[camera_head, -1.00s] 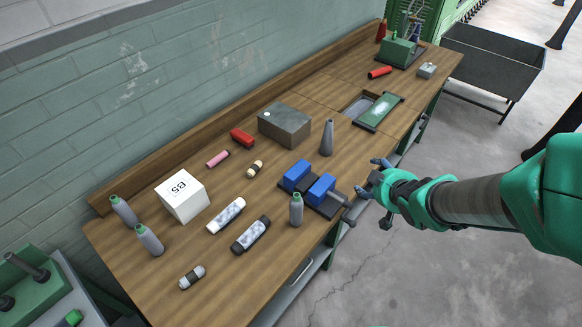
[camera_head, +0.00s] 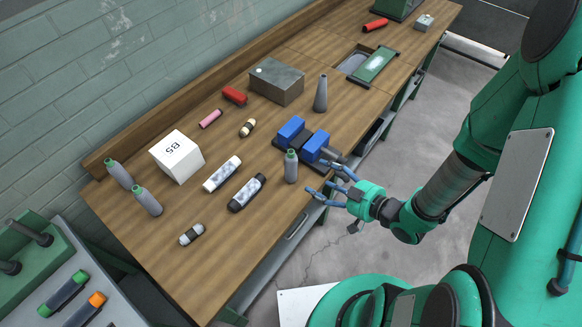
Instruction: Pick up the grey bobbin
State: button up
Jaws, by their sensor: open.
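Several grey pieces stand on the wooden workbench (camera_head: 262,233), and I cannot tell which one is the task's grey bobbin. A grey bottle-shaped bobbin with a green top (camera_head: 291,168) stands upright near the front edge. Two similar ones, a rear-left one (camera_head: 118,175) and a front-left one (camera_head: 147,202), appear tilted at the left end. A plain grey tapered cone (camera_head: 321,94) stands farther back. My gripper (camera_head: 319,178) is open and empty, with blue fingers pointing left, just right of the front green-topped bobbin and apart from it in the picture.
A blue-jawed vise (camera_head: 314,145) is close behind my gripper. A metal box (camera_head: 277,83), a white box (camera_head: 178,158) and several rolls, including a black-ended one (camera_head: 247,193), lie around. The bench's front-left surface is mostly clear. A tool cart (camera_head: 95,270) is at lower left.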

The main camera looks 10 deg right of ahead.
aim_at(294, 165)
jog(key=b+x, duration=0.1)
jog(key=x, duration=0.7)
jog(key=shift+w+a+f, duration=0.15)
jog(key=shift+w+f, duration=0.05)
jog(key=shift+f, duration=0.05)
dwell(0.4)
dwell(0.4)
jog(key=shift+b+x, duration=0.75)
jog(key=shift+x, duration=1.85)
jog(key=c, duration=1.3)
jog(key=shift+c, duration=0.2)
jog(key=shift+r, duration=0.2)
